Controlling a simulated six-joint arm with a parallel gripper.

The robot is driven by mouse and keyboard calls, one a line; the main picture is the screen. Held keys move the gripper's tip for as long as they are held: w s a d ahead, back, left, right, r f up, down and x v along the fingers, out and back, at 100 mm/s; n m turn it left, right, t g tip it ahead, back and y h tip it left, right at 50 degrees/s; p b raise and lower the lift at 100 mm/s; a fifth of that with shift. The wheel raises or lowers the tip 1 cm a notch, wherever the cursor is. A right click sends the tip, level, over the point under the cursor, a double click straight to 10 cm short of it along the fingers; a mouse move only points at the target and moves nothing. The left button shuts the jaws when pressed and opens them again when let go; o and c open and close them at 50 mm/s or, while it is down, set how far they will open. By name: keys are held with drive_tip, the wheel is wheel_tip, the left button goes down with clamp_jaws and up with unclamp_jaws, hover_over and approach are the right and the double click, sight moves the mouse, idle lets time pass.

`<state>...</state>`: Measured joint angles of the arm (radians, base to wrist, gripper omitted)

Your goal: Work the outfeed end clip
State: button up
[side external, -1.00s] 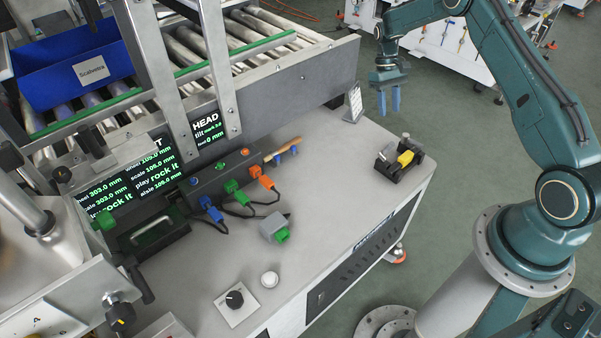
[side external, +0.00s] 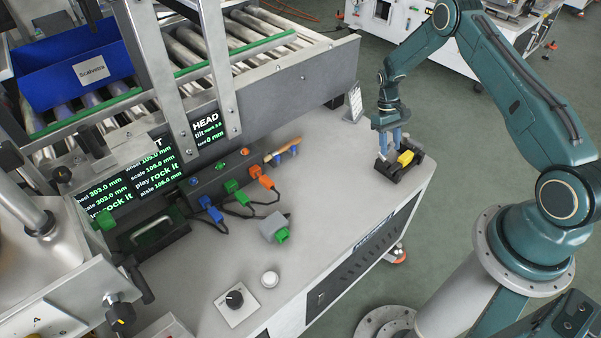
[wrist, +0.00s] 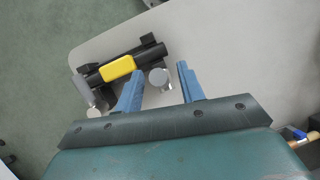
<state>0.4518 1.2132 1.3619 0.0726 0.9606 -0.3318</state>
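A small black clip fixture (side external: 403,170) with a yellow block (side external: 405,158) on it sits near the far right corner of the machine top; I take it to be the outfeed end clip. In the wrist view the black fixture (wrist: 153,51) lies tilted, with the yellow block (wrist: 118,68) on its bar and a round silver piece (wrist: 160,77) beside it. My gripper (side external: 388,148) points down at the fixture's left end. Its two blue fingers (wrist: 160,70) are apart, with the silver piece showing between them. Whether they touch the fixture cannot be told.
A small sign (side external: 354,102) stands near the top's back edge. A tool with a wooden handle (side external: 283,150) lies by a grey block with coloured plugs (side external: 230,178). A grey-green connector (side external: 275,228) lies mid-top. The grey surface around the fixture is clear; the right edge is close.

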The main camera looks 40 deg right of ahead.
drive_tip(key=shift+s+f, duration=0.2)
drive_tip(key=shift+f, duration=0.3)
clamp_jaws()
